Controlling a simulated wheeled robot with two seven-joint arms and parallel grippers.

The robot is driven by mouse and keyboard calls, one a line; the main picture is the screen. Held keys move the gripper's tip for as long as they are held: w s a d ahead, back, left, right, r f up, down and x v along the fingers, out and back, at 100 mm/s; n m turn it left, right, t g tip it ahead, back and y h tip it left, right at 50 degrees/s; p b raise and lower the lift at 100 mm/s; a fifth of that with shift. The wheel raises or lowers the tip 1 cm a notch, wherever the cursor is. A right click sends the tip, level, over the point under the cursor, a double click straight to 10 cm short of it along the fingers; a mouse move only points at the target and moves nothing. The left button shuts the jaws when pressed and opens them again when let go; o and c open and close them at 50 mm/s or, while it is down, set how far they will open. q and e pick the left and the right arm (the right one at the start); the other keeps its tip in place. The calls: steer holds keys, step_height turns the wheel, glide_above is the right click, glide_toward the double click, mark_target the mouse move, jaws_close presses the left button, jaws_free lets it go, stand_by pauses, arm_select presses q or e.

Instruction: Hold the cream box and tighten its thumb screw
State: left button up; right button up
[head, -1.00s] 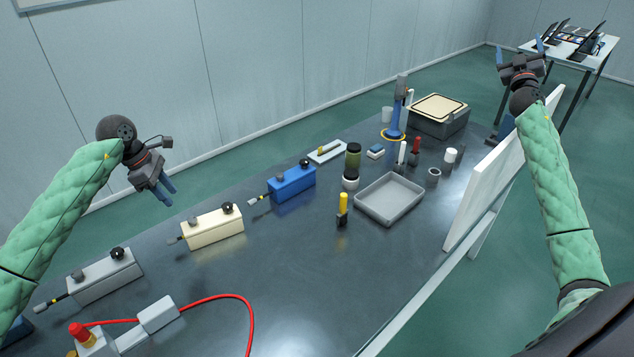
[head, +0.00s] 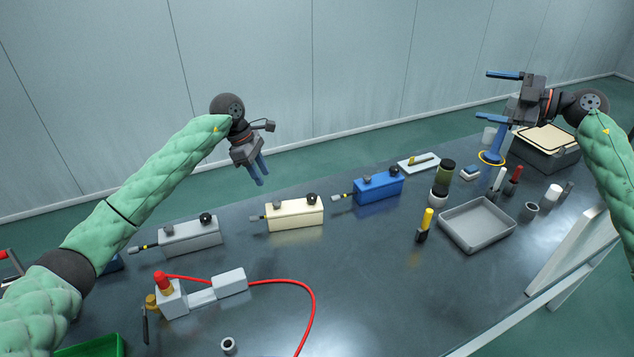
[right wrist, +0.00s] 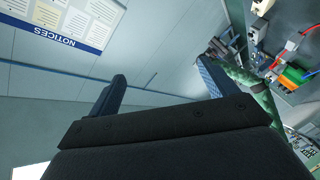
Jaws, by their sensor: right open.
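The cream box (head: 295,216) sits on the dark table between a grey box and a blue box. A black round knob (head: 311,198) and a smaller grey knob (head: 283,200) stand on its top, and a dark-tipped stub sticks out at its left end. I cannot tell which part is the thumb screw. My left gripper (head: 261,184) hangs fingers down, above and behind the cream box, apart from it; its fingers look close together. My right gripper (head: 483,97) is open and empty at the far right, fingers pointing left; its spread fingers also show in the right wrist view (right wrist: 160,82).
The grey box (head: 191,238) and blue box (head: 378,188) flank the cream box. A red cable (head: 310,300) runs from a grey fixture in front. A grey tray (head: 476,226), a yellow-handled tool (head: 426,225) and several bottles stand right.

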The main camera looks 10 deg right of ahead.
steer(key=s+a+f+g+h, duration=0.4)
steer(key=s+a+f+g, duration=0.45)
steer(key=f, duration=0.25)
steer(key=n+g+h, duration=0.1)
steer(key=g+h, duration=0.2)
steer(key=h, duration=0.4)
glide_above(312, 196)
steer(key=d, duration=0.1)
steer(key=f, duration=1.7)
steer(key=shift+s+d+f, duration=0.15)
steer(key=shift+s+f, duration=0.1)
steer(key=shift+s, duration=0.05)
steer(key=shift+w+a+f+n+h, duration=0.2)
steer(key=shift+w+a+n+h, duration=0.15)
steer(key=shift+a, duration=0.2)
steer(key=shift+w+a+f, duration=0.1)
steer(key=shift+f, duration=3.85)
